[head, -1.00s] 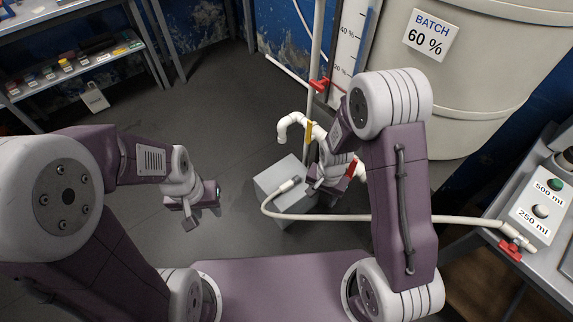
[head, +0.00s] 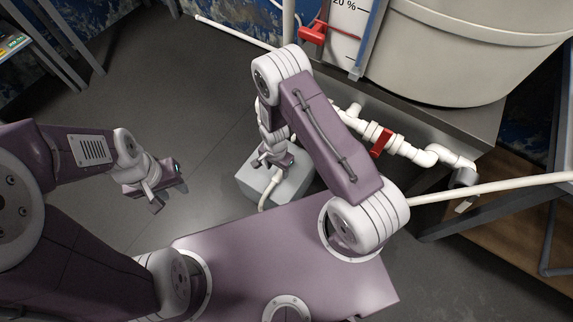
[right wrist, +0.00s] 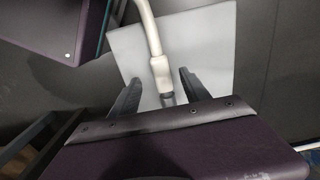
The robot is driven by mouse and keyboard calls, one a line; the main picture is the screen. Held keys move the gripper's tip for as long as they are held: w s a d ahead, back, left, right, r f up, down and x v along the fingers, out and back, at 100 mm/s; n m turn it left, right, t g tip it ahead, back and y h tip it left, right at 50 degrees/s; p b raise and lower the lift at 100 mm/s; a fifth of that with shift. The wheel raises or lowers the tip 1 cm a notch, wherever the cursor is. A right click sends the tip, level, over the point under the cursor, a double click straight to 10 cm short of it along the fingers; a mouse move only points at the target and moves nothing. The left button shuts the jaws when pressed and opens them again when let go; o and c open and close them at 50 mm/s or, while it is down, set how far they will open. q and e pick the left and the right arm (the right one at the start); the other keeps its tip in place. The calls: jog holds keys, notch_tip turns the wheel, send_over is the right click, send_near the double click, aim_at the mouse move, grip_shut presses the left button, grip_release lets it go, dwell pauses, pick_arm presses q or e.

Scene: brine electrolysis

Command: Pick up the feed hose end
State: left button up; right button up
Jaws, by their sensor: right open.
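The feed hose end (right wrist: 161,72) has a white collar and a grey tip. In the right wrist view it lies over a light grey block (right wrist: 205,45), between the two dark fingers of my right gripper (right wrist: 160,80). The fingers are apart, with a gap on each side of the collar. In the head view my right gripper (head: 274,162) is over the block (head: 290,190) and mostly hides the hose end; part of the pale hose (head: 267,195) shows below it. My left gripper (head: 160,192) is off to the left above the floor, away from the hose; its jaw opening is unclear.
A large pale tank (head: 470,50) stands at the back right on a stand. White piping with a red valve handle (head: 381,142) runs in front of it. The hose (head: 490,188) continues to the right. Dark floor (head: 200,110) is free between the grippers.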

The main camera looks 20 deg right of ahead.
aim_at(277, 177)
jog(key=shift+f, duration=0.15)
notch_tip(277, 177, down, 5)
jog(key=b, duration=0.3)
jog(key=shift+s+a, duration=0.15)
grip_shut()
notch_tip(277, 177, up, 28)
jog(key=p, duration=1.2)
